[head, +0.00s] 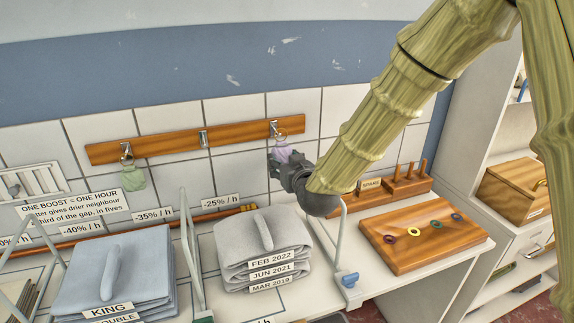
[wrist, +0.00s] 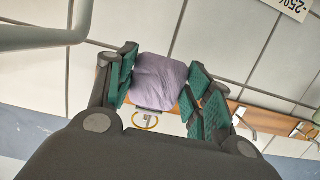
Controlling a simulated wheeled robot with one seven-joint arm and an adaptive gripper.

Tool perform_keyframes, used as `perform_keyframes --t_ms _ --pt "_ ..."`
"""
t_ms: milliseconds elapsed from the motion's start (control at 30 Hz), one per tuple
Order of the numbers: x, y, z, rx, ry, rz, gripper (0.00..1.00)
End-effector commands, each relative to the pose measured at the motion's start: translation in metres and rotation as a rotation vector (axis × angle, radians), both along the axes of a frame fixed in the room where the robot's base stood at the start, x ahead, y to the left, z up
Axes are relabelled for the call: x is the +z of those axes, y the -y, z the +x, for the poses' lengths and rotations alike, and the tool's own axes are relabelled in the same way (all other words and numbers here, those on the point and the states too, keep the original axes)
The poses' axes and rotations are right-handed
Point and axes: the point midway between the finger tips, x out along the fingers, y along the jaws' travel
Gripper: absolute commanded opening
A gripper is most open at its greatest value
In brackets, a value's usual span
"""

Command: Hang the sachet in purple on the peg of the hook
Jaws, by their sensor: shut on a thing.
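My gripper (head: 283,164) is shut on the purple sachet (head: 282,153), just below the right-hand hook (head: 273,127) on the wooden rail. In the wrist view the sachet (wrist: 160,82) sits between the green finger pads, and its brass ring (wrist: 146,122) sticks out beyond it, toward the rail. The ring appears at the right-hand hook, overlapping it in the picture; I cannot tell whether it is around the peg. The middle hook (head: 203,138) is bare. A green sachet (head: 133,178) hangs by its ring from the left-hand hook (head: 125,149).
The wooden rail (head: 165,144) runs along the tiled wall. Below are folded blue linen (head: 140,265), folded grey linen (head: 235,250) and wire dividers (head: 190,240). A wooden board with coloured rings (head: 400,255) lies to the right. A copper-coloured pipe (head: 160,225) crosses the wall below.

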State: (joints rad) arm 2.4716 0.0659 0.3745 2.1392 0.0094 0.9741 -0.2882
Motion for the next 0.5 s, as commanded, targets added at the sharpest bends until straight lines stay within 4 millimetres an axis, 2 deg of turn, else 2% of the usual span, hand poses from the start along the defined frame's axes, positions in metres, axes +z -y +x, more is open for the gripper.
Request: perform_keyframes --t_ms 500 --pt "-0.006 -0.007 0.021 0.0 0.0 0.0 0.35"
